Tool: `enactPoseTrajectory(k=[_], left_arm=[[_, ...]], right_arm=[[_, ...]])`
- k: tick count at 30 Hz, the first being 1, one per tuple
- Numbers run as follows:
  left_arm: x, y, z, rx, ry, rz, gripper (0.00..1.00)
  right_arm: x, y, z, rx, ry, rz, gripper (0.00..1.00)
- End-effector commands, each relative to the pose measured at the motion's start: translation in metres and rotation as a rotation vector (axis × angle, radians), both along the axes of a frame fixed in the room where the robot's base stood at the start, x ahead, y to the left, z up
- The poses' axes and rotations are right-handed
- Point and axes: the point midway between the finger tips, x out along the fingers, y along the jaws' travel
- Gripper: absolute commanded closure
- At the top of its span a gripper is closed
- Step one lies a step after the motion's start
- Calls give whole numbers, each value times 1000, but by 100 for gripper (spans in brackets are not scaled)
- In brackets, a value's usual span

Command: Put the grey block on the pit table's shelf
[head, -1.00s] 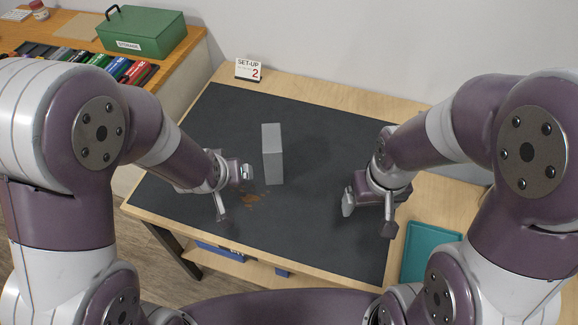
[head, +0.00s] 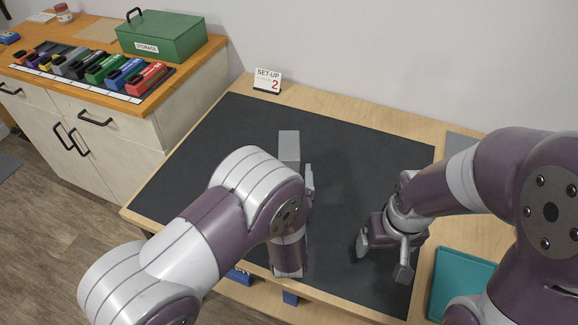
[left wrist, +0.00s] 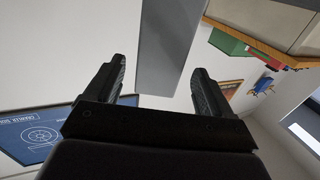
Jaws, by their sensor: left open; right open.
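The grey block (head: 289,146) stands upright on the dark mat of the pit table (head: 340,125). My left arm hides its lower part in the head view. My left gripper (head: 308,182) is mostly hidden behind its own wrist there, close beside the block. In the left wrist view, its fingers (left wrist: 160,80) are open, and the block (left wrist: 172,42) shows beyond and between the fingertips; contact cannot be told. My right gripper (head: 382,258) is open and empty above the mat's right side. Part of the shelf (head: 255,300) shows below the table's front edge.
A "SET-UP 2" sign (head: 267,81) stands at the table's back edge. A teal tray (head: 462,285) is at the right. Blue items (head: 240,275) show at the shelf. A side cabinet holds a green storage box (head: 160,35) and several coloured blocks. The mat's middle is clear.

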Motion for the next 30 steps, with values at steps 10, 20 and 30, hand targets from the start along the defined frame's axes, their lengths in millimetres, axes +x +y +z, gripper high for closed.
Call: enactPoseTrajectory(k=[10, 20, 30], left_arm=[[55, 0, 3, 0, 0, 2, 17], [66, -1, 2, 0, 1, -1, 20], [66, -1, 3, -1, -1, -1, 91]], right_arm=[[0, 0, 4, 0, 0, 0, 17], [0, 0, 4, 0, 0, 0, 17], [0, 0, 4, 0, 0, 0, 17]])
